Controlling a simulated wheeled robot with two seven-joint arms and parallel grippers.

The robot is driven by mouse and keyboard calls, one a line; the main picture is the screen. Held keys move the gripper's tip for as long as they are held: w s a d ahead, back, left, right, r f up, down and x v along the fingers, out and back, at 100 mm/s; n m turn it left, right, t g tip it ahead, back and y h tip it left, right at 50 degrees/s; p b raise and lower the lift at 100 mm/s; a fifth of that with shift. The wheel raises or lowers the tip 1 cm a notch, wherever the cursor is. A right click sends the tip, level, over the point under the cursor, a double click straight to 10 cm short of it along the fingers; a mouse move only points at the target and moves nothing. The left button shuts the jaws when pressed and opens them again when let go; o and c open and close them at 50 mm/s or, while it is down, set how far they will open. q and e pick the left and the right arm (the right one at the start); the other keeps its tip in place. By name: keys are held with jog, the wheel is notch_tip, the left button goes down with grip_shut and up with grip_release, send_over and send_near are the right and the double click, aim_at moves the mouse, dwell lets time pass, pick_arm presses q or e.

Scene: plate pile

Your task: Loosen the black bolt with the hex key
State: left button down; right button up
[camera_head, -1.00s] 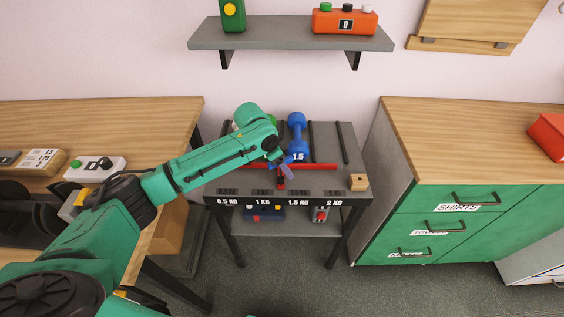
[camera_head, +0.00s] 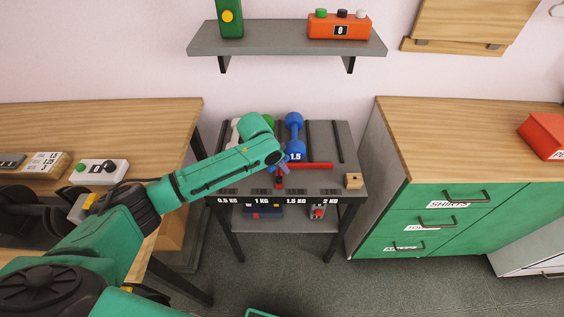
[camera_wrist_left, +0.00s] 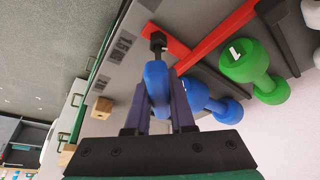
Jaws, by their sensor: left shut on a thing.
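My left gripper (camera_head: 281,166) is over the front middle of the small grey table, at the red bar (camera_head: 312,165). In the left wrist view, its purple fingers (camera_wrist_left: 158,78) are shut on a blue piece, apparently the hex key's handle (camera_wrist_left: 157,90). A black bolt-like part (camera_wrist_left: 157,40) sits just beyond that handle, at the red T-shaped bar (camera_wrist_left: 212,38). I cannot tell where key ends and bolt begins, or whether they are engaged. My right gripper is not in view.
A blue dumbbell (camera_head: 295,124) stands behind the red bar; a green dumbbell (camera_wrist_left: 250,68) is beside it. A small wooden block (camera_head: 353,181) is at the table's (camera_head: 342,131) right front. Workbenches (camera_head: 95,125) flank it, left and right. A shelf (camera_head: 290,40) hangs above.

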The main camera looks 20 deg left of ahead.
pick_arm(q)
jog(key=n+y+p, duration=0.1)
jog(key=n+p, duration=0.1)
jog(key=n+y+p, duration=0.1)
jog(key=n+p, duration=0.1)
jog(key=n, duration=0.1)
jog(key=shift+s+a+t, duration=0.1)
jog(key=shift+a+t, duration=0.1)
jog(key=shift+t, duration=0.1)
jog(key=n+y+p, duration=0.1)
jog(key=n, duration=0.2)
jog(key=shift+a, duration=0.15)
jog(key=shift+n+y+p, duration=0.5)
jog(key=shift+n, duration=0.7)
jog(key=shift+a+f+n+y, duration=0.15)
jog(key=shift+n+y, duration=0.25)
jog(key=shift+n, duration=0.7)
jog(key=shift+a+n+g, duration=0.15)
jog(key=shift+n+g, duration=0.25)
jog(key=shift+n, duration=0.2)
jog(key=c, duration=0.7)
grip_release()
